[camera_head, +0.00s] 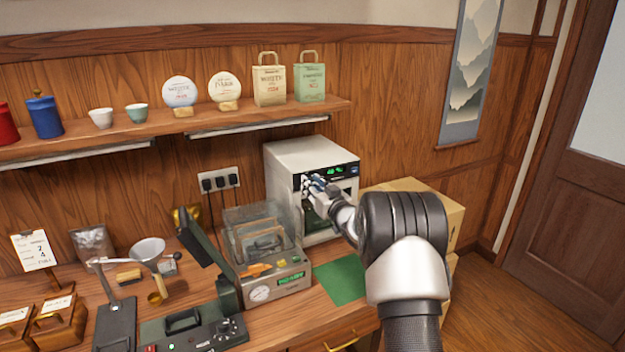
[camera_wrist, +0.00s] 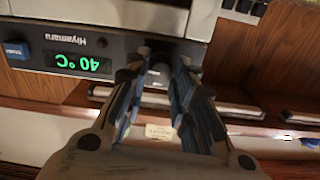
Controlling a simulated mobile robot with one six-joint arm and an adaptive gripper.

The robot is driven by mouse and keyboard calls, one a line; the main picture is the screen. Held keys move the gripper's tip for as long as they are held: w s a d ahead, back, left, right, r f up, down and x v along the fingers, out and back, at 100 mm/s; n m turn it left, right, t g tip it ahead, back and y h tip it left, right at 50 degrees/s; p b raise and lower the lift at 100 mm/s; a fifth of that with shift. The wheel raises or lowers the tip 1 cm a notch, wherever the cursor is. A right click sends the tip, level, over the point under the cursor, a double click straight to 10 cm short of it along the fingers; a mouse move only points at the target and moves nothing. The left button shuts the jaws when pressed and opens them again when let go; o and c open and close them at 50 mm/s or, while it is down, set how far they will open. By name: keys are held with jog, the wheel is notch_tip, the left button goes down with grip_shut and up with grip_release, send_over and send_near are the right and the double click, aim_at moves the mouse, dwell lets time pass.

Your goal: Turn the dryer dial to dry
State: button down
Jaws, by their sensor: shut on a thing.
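The dryer (camera_head: 300,154) is a white box with a dark front panel, standing against the back wall. Its green display (camera_wrist: 80,62) reads 40 °C, upside down in the wrist view, beside a blue button (camera_wrist: 17,50). My gripper (camera_head: 314,186) is at the front panel. In the wrist view my gripper (camera_wrist: 160,56) has its two fingers on either side of the dryer dial (camera_wrist: 159,71), shut on it. The dial is mostly hidden between the fingers, and I cannot read its setting.
A clear-walled machine (camera_head: 265,262) stands left of the dryer, with a green mat (camera_head: 342,279) in front. Cardboard boxes (camera_head: 452,215) are at the right. A shelf (camera_head: 170,126) with bags and cups runs above. Floor at the right is open.

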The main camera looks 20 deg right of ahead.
jog(key=m+p, duration=0.2)
jog(key=m, duration=0.2)
jog(key=shift+m+p, duration=0.3)
jog(key=shift+m, duration=0.1)
dwell(0.5)
jog(key=c, duration=1.3)
grip_release()
jog(key=shift+c, duration=0.2)
jog(key=s, duration=1.2)
jog(key=shift+d, duration=0.25)
